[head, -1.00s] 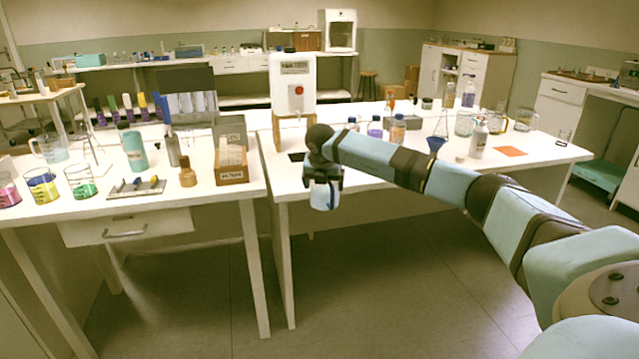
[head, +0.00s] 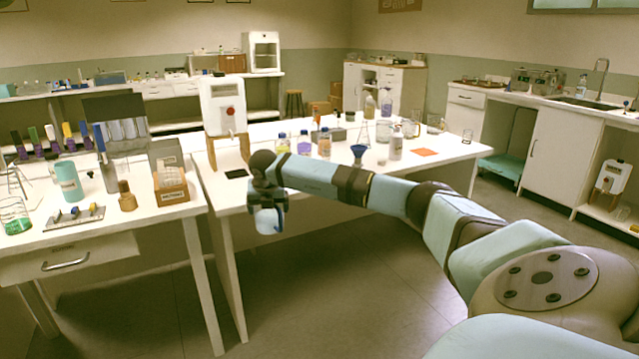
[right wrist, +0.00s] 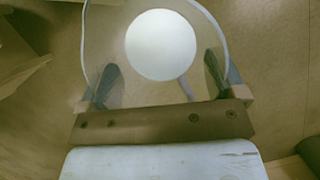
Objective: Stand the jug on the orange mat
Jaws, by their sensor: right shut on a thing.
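The jug (head: 268,222) is a clear vessel with a pale blue-white look. It hangs below my right gripper (head: 266,202), in front of the right table's front edge and apart from the tabletop. In the right wrist view, the two fingers (right wrist: 163,85) are at the jug's near side. Its clear wall (right wrist: 205,25) and a round white area inside show there. The right gripper is shut on the jug. My left gripper is not in view.
A white tank on a wooden stand (head: 224,108), a blue funnel (head: 358,152), a white bottle (head: 396,144) and several glass vessels stand on the right table. A dark square (head: 236,174) lies near its front left. Open floor (head: 330,300) lies before the table.

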